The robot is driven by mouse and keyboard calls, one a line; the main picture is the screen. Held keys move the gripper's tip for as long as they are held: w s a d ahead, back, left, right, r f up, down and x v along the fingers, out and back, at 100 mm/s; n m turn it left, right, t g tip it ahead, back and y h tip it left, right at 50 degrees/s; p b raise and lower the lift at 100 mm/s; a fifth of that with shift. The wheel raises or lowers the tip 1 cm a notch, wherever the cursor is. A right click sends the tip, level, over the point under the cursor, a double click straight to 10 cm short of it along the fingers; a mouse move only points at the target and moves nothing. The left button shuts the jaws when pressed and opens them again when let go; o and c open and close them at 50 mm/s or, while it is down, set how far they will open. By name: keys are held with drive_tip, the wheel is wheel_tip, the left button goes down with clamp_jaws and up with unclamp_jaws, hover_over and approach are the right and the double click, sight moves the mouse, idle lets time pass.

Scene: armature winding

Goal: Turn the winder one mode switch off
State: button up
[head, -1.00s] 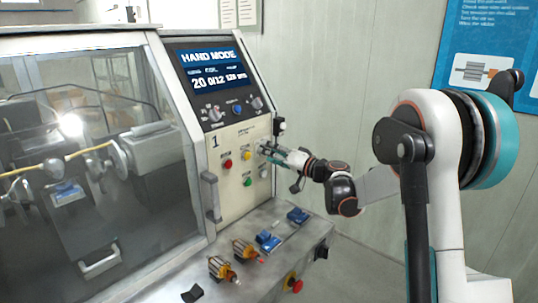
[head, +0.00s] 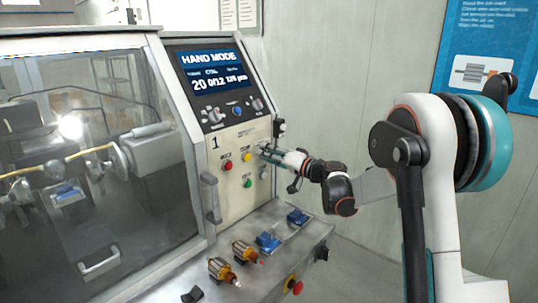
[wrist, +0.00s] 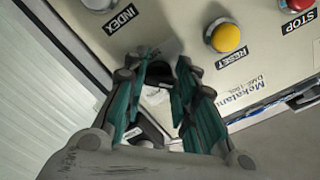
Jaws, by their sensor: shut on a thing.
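Winder one's panel (head: 228,200) bears a "1" and stands right of the window. Its screen (head: 211,65) reads HAND MODE. My gripper (head: 264,149) is at the panel's upper right, beside the yellow button. In the wrist view my gripper (wrist: 162,76) has its teal fingers on either side of a dark knob, which I take for the mode switch (wrist: 155,96). The fingers are shut on it and hide much of it. Its label and pointer do not show, so I cannot read its position.
Near the gripper are a yellow RESET button (wrist: 225,38), a red STOP button (wrist: 293,4) and a pale INDEX button (wrist: 98,3). A green button (head: 248,182) sits lower. Armatures (head: 221,268) and blue parts (head: 268,241) lie on the ledge below. A door handle (head: 211,198) stands left.

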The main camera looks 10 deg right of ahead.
drive_tip(key=shift+r+m, duration=0.15)
drive_tip(key=shift+m, duration=4.05)
drive_tip(key=o, duration=1.1)
drive_tip(key=shift+c, duration=0.2)
drive_tip(key=shift+s, duration=0.1)
drive_tip(key=v, duration=1.1)
drive_tip(key=shift+s+d, duration=0.2)
drive_tip(key=shift+s, duration=0.15)
